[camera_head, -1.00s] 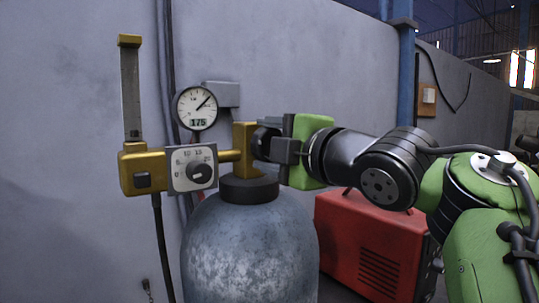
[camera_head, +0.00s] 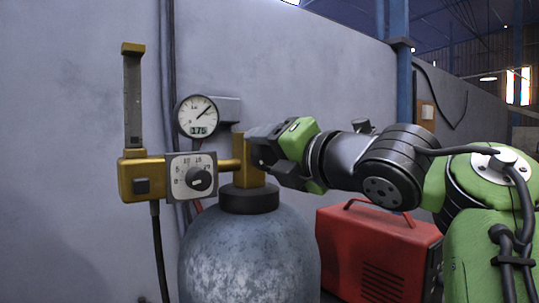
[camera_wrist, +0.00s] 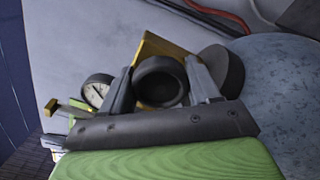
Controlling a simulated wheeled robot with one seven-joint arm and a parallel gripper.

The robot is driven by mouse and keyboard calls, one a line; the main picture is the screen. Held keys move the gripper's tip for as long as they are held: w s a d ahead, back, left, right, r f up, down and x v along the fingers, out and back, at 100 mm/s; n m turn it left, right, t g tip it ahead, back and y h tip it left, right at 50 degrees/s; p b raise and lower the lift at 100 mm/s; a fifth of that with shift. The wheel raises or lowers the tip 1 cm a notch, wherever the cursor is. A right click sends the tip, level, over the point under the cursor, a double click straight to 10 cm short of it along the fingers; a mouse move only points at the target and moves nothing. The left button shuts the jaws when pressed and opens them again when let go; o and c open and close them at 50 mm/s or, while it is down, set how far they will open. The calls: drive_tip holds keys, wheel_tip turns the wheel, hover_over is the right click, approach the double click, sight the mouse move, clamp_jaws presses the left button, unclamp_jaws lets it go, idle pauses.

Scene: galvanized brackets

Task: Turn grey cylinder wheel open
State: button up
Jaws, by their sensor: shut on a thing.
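The grey cylinder (camera_head: 249,246) stands upright with a dark collar (camera_head: 250,199) and a brass valve block (camera_head: 250,178) on top. Its dark round wheel (camera_wrist: 160,81) shows in the wrist view between my two fingers, in front of the brass block. My gripper (camera_head: 268,158) is shut on the wheel at the right side of the valve and is rolled at a tilt. In the head view my fingers hide most of the wheel. A round gauge (camera_head: 198,116) reading 175 and a dial plate (camera_head: 191,177) sit left of the valve.
A brass-ended flow tube (camera_head: 133,95) stands at the far left, with a hose hanging below. A red machine (camera_head: 378,250) is on the floor right of the cylinder, under my arm. A grey wall (camera_head: 290,60) is close behind.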

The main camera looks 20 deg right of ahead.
drive_tip(key=shift+r+n, duration=0.1)
drive_tip(key=shift+n, duration=0.2)
drive_tip(key=o, duration=1)
drive_tip(key=shift+d, duration=0.1)
drive_tip(key=shift+s, duration=0.1)
drive_tip(key=p+v, duration=0.3)
drive_tip(key=v, duration=1.2)
drive_tip(key=shift+s, duration=0.2)
